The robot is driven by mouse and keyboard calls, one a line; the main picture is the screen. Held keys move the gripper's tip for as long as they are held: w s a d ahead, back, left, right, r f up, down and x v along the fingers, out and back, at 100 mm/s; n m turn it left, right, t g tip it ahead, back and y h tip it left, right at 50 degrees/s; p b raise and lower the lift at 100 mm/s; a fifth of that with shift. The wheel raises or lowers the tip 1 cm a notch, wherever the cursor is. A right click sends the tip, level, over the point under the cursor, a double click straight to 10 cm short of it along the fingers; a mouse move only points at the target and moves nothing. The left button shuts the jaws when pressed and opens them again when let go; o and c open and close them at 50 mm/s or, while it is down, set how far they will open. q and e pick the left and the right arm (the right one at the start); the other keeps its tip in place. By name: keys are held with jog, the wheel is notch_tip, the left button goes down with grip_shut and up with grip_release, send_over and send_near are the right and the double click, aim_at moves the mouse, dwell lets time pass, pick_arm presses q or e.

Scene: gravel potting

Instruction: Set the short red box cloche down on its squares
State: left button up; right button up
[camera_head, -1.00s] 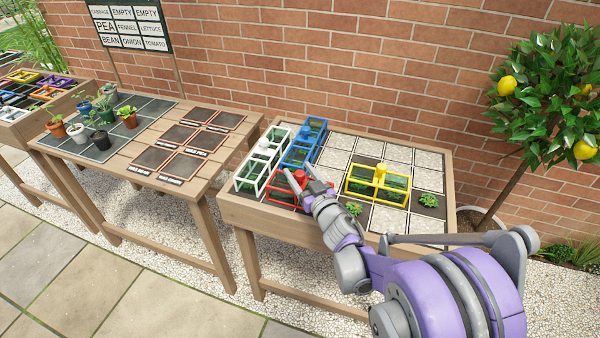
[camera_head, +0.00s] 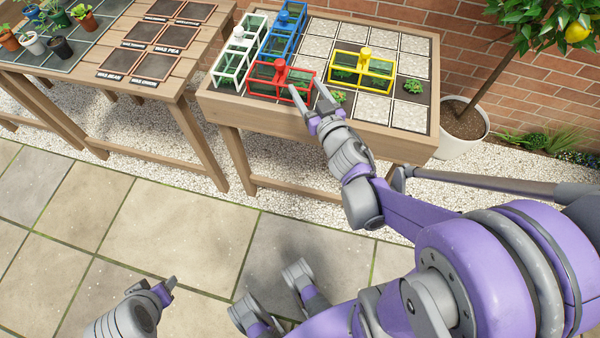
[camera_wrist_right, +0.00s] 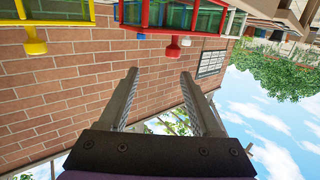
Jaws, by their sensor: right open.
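The short red box cloche (camera_head: 256,84) has a red frame, clear panes and a red knob. It stands at the front left of the planting table, right of the white cloche and in front of the blue one. It looks level and covers green plants; its base is partly hidden. My right gripper (camera_head: 308,92) is open and empty, just in front of and right of the red cloche, apart from its knob. In the right wrist view, the red cloche (camera_wrist_right: 172,22) appears upside down beyond the open fingers. Part of my left gripper (camera_head: 165,290) shows low in the head view; its opening is unclear.
A white cloche (camera_head: 237,58), a blue cloche (camera_head: 282,38) and a yellow cloche (camera_head: 362,66) stand on the planting table (camera_head: 390,147). Small uncovered plants (camera_head: 412,86) grow there. Pale squares at the back and right are bare. A lemon tree pot (camera_head: 462,125) stands at right.

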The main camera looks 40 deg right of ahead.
jog(key=s+a+f+n+g+y, duration=0.1)
jog(key=s+a+f+g, duration=0.4)
jog(key=s, duration=0.4)
jog(key=s+a+f+n+g+y, duration=0.1)
jog(key=s+a+f+g+y, duration=0.1)
jog(key=s+a+f+g, duration=0.3)
jog(key=s+a+g, duration=0.2)
jog(key=s+a, duration=0.2)
jog(key=a, duration=0.1)
jog(key=shift+s+f+y, duration=0.3)
